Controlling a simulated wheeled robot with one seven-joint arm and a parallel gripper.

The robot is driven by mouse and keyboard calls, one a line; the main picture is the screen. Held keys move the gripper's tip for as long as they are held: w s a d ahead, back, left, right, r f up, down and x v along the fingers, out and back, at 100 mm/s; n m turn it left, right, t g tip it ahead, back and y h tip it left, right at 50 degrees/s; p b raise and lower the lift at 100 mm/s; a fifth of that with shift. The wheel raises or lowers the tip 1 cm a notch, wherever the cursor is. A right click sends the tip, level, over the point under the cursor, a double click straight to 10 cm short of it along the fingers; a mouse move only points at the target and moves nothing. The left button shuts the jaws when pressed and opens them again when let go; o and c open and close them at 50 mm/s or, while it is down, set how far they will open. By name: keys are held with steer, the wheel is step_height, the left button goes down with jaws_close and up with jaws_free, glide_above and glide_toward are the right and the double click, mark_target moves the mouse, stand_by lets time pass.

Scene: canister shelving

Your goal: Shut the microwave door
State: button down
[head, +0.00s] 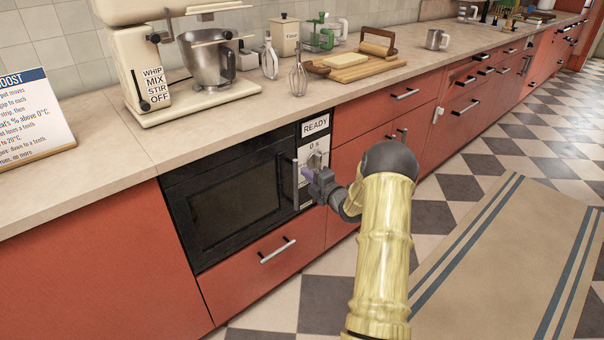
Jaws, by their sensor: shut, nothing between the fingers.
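The black microwave (235,195) is built into the red cabinet under the counter. Its door (232,203) looks flush with the front, or nearly so; I cannot tell whether it is latched. The dark upright handle (295,183) is at the door's right side. My gripper (306,175) is shut and empty in front of the panel, just right of the handle. I cannot tell whether it touches anything. My gripper and arm hide the lower panel.
A red drawer with a metal handle (277,250) is below the microwave. A stand mixer (185,60), a whisk (298,75) and a wooden board (350,65) stand on the counter above. A striped rug (500,260) lies on the checkered floor at right.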

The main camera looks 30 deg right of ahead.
steer(key=s+d, duration=0.2)
steer(key=s, duration=0.7)
steer(key=shift+d+p, duration=0.2)
steer(key=shift+p, duration=0.15)
steer(key=shift+w+f, duration=0.1)
steer(key=s+a+r+m+g+h, duration=0.1)
steer(key=a+r+m+g+h, duration=0.1)
steer(key=a+m+g, duration=0.3)
steer(key=s+a+r+m+g+h, duration=0.1)
steer(key=s+a+m+g+h, duration=0.1)
steer(key=a+m, duration=0.45)
steer(key=s+a+r+m+g+p, duration=0.1)
steer(key=s+a+m+g, duration=0.3)
steer(key=s+a, duration=0.55)
steer(key=s+a+r+m+g, duration=0.2)
steer(key=s+a+m+g, duration=0.3)
steer(key=s, duration=0.8)
step_height(320, 180, up, 28)
steer(key=a+p, duration=0.1)
steer(key=p, duration=2.7)
steer(key=shift+t+y, duration=0.4)
